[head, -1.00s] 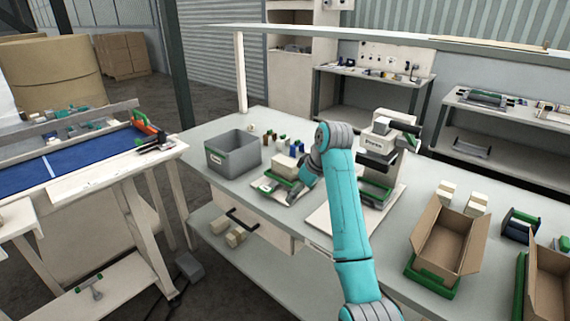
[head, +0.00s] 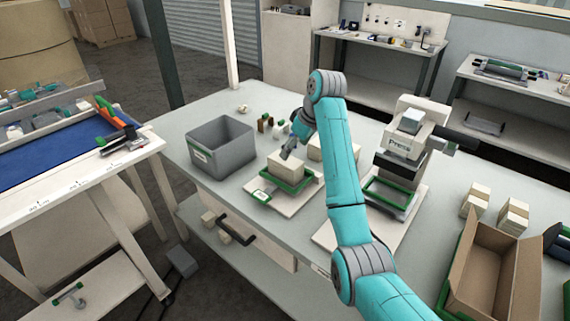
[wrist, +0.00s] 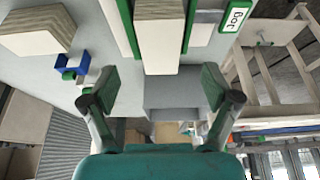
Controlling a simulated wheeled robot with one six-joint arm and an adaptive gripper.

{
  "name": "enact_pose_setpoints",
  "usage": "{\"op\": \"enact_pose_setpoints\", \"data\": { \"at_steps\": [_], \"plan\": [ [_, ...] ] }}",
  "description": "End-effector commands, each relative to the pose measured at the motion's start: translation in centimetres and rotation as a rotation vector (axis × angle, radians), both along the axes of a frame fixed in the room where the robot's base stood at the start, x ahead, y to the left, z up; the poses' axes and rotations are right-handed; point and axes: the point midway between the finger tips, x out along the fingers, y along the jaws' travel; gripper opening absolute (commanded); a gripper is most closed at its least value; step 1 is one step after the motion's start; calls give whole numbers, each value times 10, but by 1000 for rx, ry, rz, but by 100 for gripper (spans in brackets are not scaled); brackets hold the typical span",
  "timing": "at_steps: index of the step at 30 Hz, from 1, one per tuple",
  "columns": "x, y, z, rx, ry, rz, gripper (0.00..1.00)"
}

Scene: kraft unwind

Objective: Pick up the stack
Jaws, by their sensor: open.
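A pale, layered stack (head: 286,165) sits in the green-rimmed holder (head: 262,197) on the bench. In the wrist view the stack (wrist: 160,38) stands ahead of my fingers, roughly centred between them, with green strips on both sides. My gripper (head: 289,150) is over the stack in the head view. In the wrist view my gripper (wrist: 158,92) is open, with its two green-padded fingers wide apart and nothing held. Whether a finger touches the stack cannot be told.
A grey bin (head: 222,148) stands left of the holder. A second pale stack (wrist: 38,30) is close by, partly behind my arm in the head view. The press (head: 408,150) stands to the right, and an open cardboard box (head: 485,270) is at the front right.

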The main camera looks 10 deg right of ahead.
Motion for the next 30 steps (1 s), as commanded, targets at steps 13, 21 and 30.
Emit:
{"op": "enact_pose_setpoints", "data": {
  "at_steps": [13, 21, 30],
  "plan": [
    [14, 11, -41, 0, 1, 1, 88],
    [25, 19, -73, 0, 2, 0, 88],
    [28, 21, -79, 0, 0, 0, 88]
  ]
}}
